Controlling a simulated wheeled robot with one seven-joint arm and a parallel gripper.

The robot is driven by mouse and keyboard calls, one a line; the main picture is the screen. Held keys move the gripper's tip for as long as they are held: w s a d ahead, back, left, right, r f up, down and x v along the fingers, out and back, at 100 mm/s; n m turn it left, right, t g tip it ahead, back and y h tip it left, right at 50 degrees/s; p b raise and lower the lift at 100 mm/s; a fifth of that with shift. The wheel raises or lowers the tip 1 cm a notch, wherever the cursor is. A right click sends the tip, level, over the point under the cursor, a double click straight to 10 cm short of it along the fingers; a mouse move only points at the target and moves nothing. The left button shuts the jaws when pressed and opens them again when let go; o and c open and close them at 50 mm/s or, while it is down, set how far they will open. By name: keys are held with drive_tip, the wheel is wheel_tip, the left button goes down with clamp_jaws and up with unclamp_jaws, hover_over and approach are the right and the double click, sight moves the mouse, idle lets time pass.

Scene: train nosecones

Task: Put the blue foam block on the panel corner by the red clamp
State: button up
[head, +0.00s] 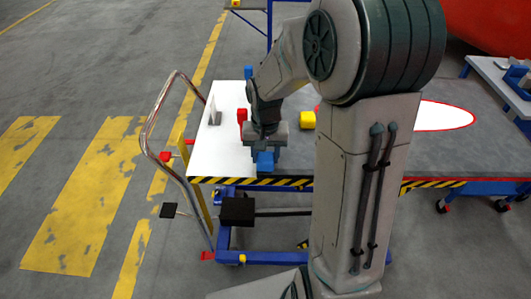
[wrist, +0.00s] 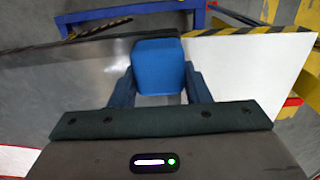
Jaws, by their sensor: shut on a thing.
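My gripper (head: 265,152) is shut on the blue foam block (head: 265,162), close to the front edge of the cart top in the head view. In the wrist view the block (wrist: 158,64) sits between the two dark fingers of my gripper (wrist: 158,84). I cannot tell whether the block touches the surface under it. The white panel (head: 213,153) covers the left end of the cart top. The red clamp (head: 242,116) stands behind my gripper and a little to its left in the head view. My arm hides part of the panel and cart top.
A yellow block (head: 308,120) lies right of my gripper. A small blue object (head: 248,72) stands at the back edge, and a grey bracket (head: 215,116) on the panel. A chrome handle (head: 160,105) curves around the cart's left end. Striped edging (head: 430,184) runs along the front.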

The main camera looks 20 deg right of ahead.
sight(266, 153)
drive_tip(key=shift+f, duration=0.2)
drive_tip(key=o, duration=1)
wheel_tip(266, 153, up, 12)
drive_tip(key=shift+s+a+n+t, duration=0.1)
drive_tip(key=shift+s+n+t, duration=0.5)
drive_tip(key=shift+s, duration=2.1)
drive_tip(key=shift+s+a+n+t, duration=0.1)
drive_tip(key=shift+s+n+t, duration=0.45)
drive_tip(key=shift+s, duration=2.1)
drive_tip(key=shift+s+a+n+t, duration=0.1)
drive_tip(key=shift+s+n+t, duration=0.5)
drive_tip(key=shift+s, duration=2.1)
